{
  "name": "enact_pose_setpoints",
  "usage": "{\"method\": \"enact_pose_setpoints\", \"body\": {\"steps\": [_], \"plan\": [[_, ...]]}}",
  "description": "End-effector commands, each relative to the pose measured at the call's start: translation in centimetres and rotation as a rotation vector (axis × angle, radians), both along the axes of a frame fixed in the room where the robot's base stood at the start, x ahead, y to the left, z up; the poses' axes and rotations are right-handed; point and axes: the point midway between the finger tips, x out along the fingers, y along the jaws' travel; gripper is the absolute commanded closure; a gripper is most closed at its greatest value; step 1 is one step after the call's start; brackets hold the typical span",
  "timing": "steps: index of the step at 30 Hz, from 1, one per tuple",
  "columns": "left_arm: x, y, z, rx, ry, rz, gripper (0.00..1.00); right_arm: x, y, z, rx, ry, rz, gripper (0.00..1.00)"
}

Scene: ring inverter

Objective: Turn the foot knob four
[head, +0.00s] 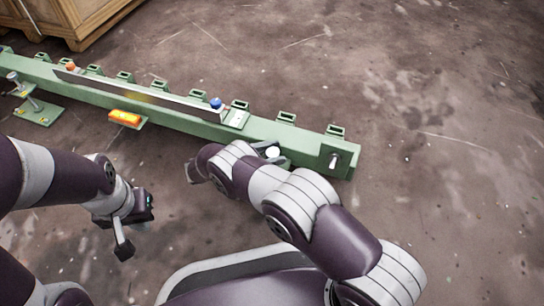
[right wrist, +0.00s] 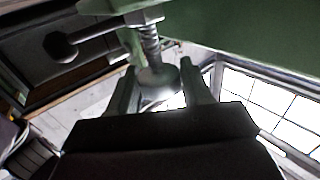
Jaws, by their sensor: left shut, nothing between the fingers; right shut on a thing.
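A long green beam (head: 290,133) with several brackets on top lies across the head view. In the right wrist view, a foot knob (right wrist: 158,80), a round metal disc below a threaded rod, stands between the two fingers of my right gripper (right wrist: 160,92). The fingers are shut on it. In the head view my right forearm and wrist reach to the beam's near side, and the fingertips cannot be made out there. My left gripper (head: 123,246) hangs empty and shut, in front of the beam and apart from it. Which number the held knob bears cannot be seen.
An orange level (head: 125,118) sits on a bracket at the beam's near side. A blue knob (head: 215,103) and an orange knob (head: 71,66) stand at the ends of a long metal strip. A wooden crate (head: 75,18) is at the back left. Floor right of the beam is clear.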

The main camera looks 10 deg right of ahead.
Motion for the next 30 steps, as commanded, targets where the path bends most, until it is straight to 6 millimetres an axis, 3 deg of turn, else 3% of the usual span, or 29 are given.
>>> {"method": "enact_pose_setpoints", "body": {"steps": [9,24,25,26,27,30], "plan": [[0.01,0.00,-0.56,0.000,0.000,0.000,1.00,0.03,-0.15,-0.08,-0.001,0.000,-0.105,0.82],[0.00,0.00,-0.59,0.000,0.000,0.000,1.00,0.03,-0.21,0.03,-0.003,0.000,-0.123,0.81],[0.00,0.00,-0.59,0.000,0.000,0.000,1.00,0.03,-0.21,0.03,-0.003,0.000,-0.123,0.48],[0.00,0.00,-0.59,0.000,0.000,0.000,1.00,0.03,-0.21,0.03,-0.003,0.000,-0.123,0.38],[0.00,0.00,-0.59,0.000,0.000,0.000,1.00,0.03,-0.19,0.03,-0.003,0.000,-0.123,0.32],[0.00,0.00,-0.59,0.000,0.000,0.000,1.00,0.03,-0.15,0.03,-0.003,0.000,-0.122,0.32]]}}
